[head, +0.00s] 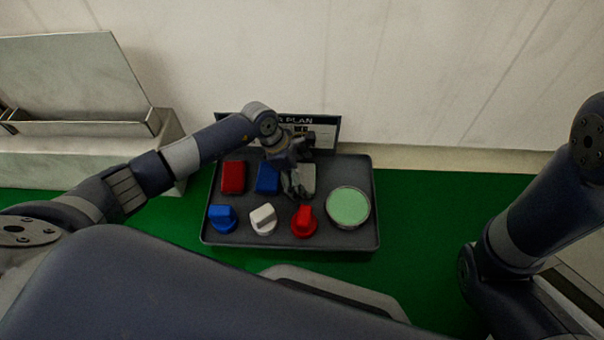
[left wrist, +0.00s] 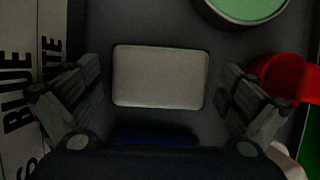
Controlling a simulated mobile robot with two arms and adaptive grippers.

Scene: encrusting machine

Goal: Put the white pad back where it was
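The white pad (head: 308,179) lies in the back row of the dark tray (head: 225,236), to the right of the blue pad (head: 267,178). My left gripper (head: 293,185) is low over the tray and partly covers the white pad in the head view. In the left wrist view the white pad (left wrist: 160,76) lies flat between the two spread fingers of my left gripper (left wrist: 160,90), with a gap on each side. My left gripper is open and empty. My right arm shows at the right edge, but its gripper is out of view.
The tray also holds a red pad (head: 233,177), a blue knob (head: 222,218), a white knob (head: 263,219), a red knob (head: 304,221) and a round green-filled dish (head: 348,206). A plan board (head: 325,127) stands behind it. Green mat (head: 420,215) is clear to the right.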

